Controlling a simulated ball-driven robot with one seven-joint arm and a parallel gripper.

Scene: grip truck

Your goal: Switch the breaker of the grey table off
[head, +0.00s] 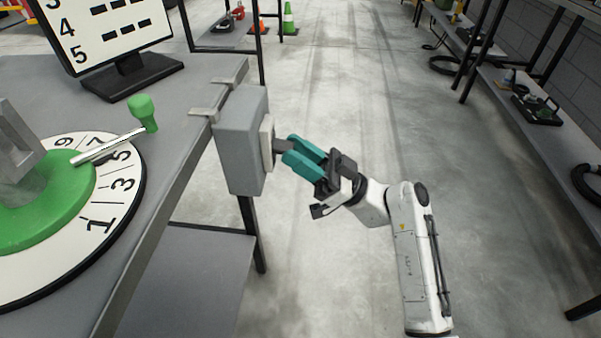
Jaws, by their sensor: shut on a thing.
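The breaker is a grey box (240,140) with a pale front plate, clamped to the right edge of the grey table (192,150). A dark grey lever (283,146) sticks out from its plate to the right. My gripper (296,153), with teal fingers, is shut on the lever's outer end. The fingers hide part of the lever, and the switch marking cannot be read from here.
On the table stand a numbered dial (110,200) with a green-knobbed handle (143,112) and a display board (115,40). Shelves (520,100) line the right side. The concrete floor between is clear, with cones (289,20) far back.

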